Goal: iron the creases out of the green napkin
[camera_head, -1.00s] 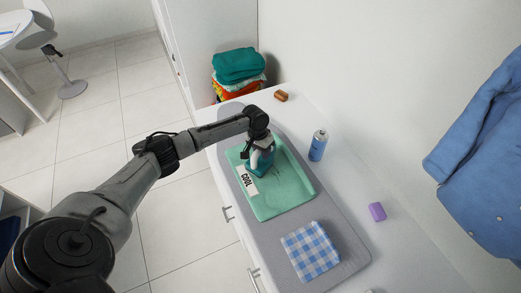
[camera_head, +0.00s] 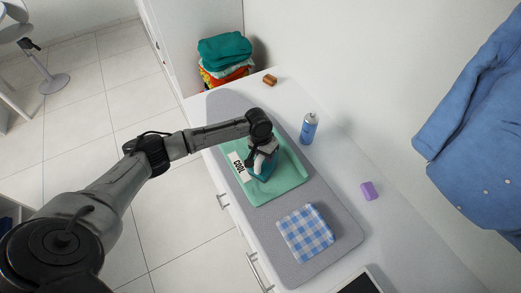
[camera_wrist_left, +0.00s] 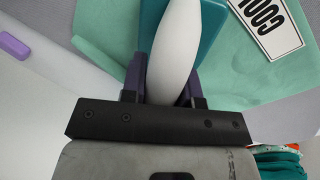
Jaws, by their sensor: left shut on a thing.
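The green napkin (camera_head: 285,187) lies flat on the grey ironing board; whether creases remain is too small to tell. A teal and white iron (camera_head: 262,170) rests over the napkin's upper middle and hides part of it. My left gripper (camera_head: 265,148) is above the iron, shut on its white handle (camera_wrist_left: 175,50), with a finger on each side in the left wrist view. A white card reading COOL (camera_head: 236,166) lies at the napkin's left edge. My right gripper is out of view.
The ironing board (camera_head: 340,243) also holds a folded blue checked cloth (camera_head: 306,232). To the right are a blue spray can (camera_head: 309,128) and a purple block (camera_head: 369,191). A brown object (camera_head: 270,80) and stacked cloths (camera_head: 225,55) are at the back. A blue shirt (camera_head: 480,150) hangs at right.

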